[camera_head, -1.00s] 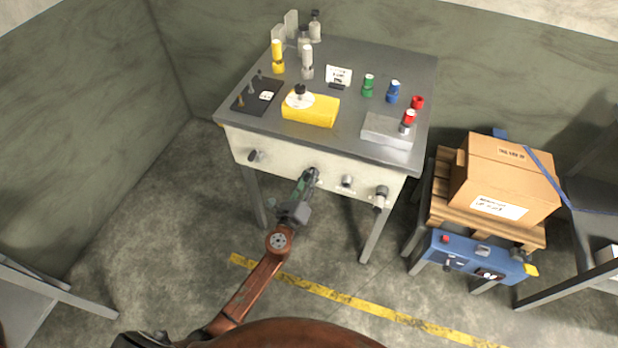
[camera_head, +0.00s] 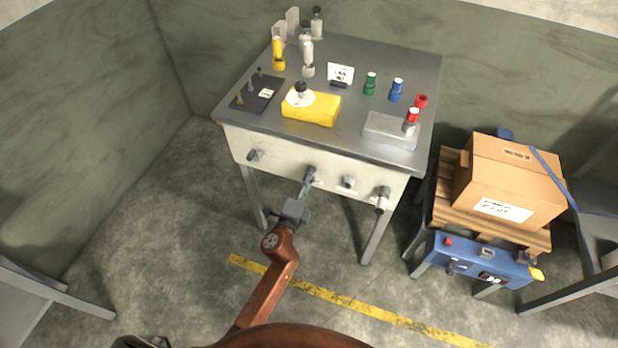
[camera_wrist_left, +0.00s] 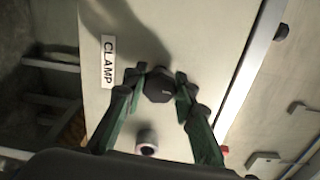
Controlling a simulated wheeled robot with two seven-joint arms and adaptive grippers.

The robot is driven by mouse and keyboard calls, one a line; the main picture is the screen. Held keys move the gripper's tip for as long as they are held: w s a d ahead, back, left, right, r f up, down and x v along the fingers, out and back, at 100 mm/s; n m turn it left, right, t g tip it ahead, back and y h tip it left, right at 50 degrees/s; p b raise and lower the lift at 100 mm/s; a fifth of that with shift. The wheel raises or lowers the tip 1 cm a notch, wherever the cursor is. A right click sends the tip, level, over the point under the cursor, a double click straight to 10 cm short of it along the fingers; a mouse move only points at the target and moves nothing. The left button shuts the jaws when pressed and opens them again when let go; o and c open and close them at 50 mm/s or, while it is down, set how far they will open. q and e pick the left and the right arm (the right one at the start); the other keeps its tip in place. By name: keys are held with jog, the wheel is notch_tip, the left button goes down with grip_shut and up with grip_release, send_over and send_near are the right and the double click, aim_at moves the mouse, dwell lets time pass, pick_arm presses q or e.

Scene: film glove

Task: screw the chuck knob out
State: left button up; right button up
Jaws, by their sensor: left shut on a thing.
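My left gripper (camera_head: 309,180) reaches the pale front panel (camera_head: 270,158) of the bench from below. In the left wrist view its green fingers (camera_wrist_left: 164,80) are shut on a dark, faceted knob (camera_wrist_left: 159,87), one on each side. A label reading CLAMP (camera_wrist_left: 108,62) is beside that knob on the panel; I see no label naming a chuck. In the head view the gripper mostly hides the held knob. Other knobs sit on the panel: a dark one (camera_head: 255,155) to the left, and a grey one (camera_head: 348,183) and a larger one (camera_head: 382,196) to the right. My right gripper is not in view.
On the bench top (camera_head: 350,120) stand a yellow block (camera_head: 312,110), a grey block (camera_head: 388,130), bottles and coloured cylinders. A carton (camera_head: 508,180) on a pallet and a blue box (camera_head: 478,262) stand to the right. The floor left of the bench is clear.

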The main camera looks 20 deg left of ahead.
pick_arm(q)
jog(key=shift+n, duration=0.6)
jog(key=o, duration=1.2)
jog(key=s, duration=1.2)
jog(key=shift+a, duration=0.25)
